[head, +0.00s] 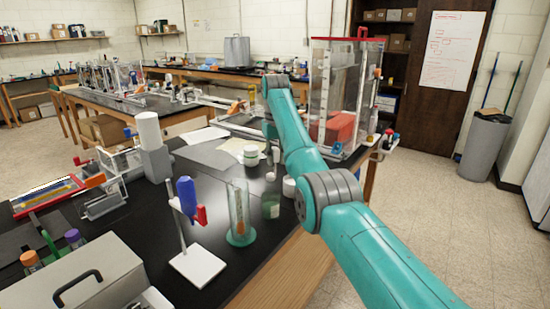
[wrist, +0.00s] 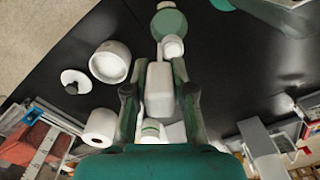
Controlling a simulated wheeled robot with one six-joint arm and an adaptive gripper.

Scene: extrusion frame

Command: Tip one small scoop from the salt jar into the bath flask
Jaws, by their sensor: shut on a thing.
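My gripper (wrist: 158,88) is shut on a pale grey, block-shaped handle, apparently the scoop's (wrist: 160,88). A small round white cup, apparently its bowl (wrist: 173,47), shows beyond the fingertips; its contents are unclear. In the wrist view this cup borders a round green vessel, probably the bath flask (wrist: 170,22). A squat green glass vessel (head: 270,207) stands near the table's right edge in the head view. An open white jar, probably the salt jar (wrist: 110,62), stands left of the fingers in the wrist view; it also shows in the head view (head: 289,188).
A white lid with a dark knob (wrist: 75,82) lies beside the jar. A tall cylinder on a green base (head: 240,213) and a stand with a blue holder (head: 187,198) are nearby. A clear cabinet (head: 337,95) stands farther back.

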